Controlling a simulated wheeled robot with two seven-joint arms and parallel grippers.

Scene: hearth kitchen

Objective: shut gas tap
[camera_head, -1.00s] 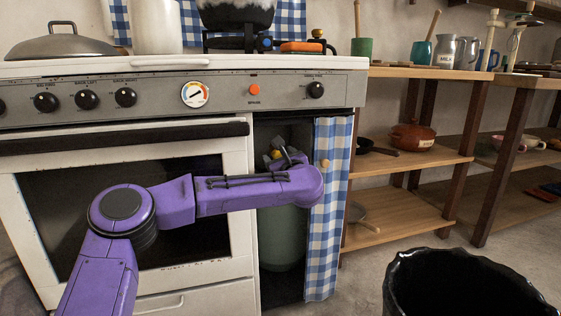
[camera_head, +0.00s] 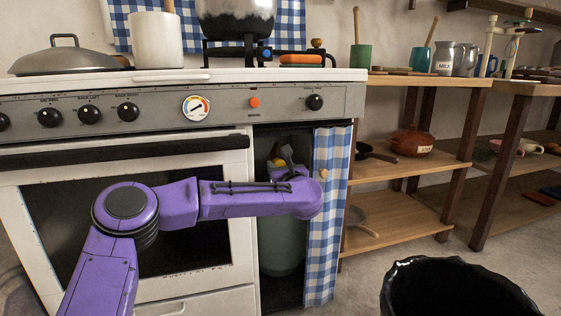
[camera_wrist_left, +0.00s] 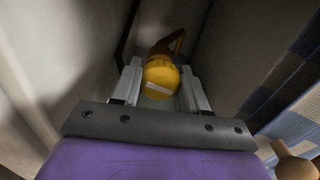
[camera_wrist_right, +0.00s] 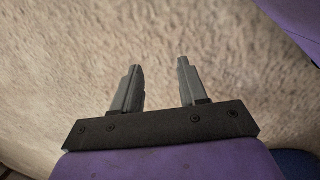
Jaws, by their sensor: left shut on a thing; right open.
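The yellow gas tap (camera_wrist_left: 160,80) is a round knob with a pale bar across its face. In the left wrist view it sits between the two fingers of my left gripper (camera_wrist_left: 160,88), which is shut on it. In the head view the tap (camera_head: 276,153) shows small at the top of the green gas bottle (camera_head: 282,245), inside the open cupboard bay; my left forearm hides the bottle's upper part. My right gripper (camera_wrist_right: 155,88) is open and empty over pale, rough floor in the right wrist view.
A blue checked curtain (camera_head: 328,225) hangs at the bay's right edge, close to my left wrist. The white oven (camera_head: 240,215) stands left of the bay. A wooden shelf (camera_head: 410,228) and a black bin (camera_head: 455,290) stand to the right.

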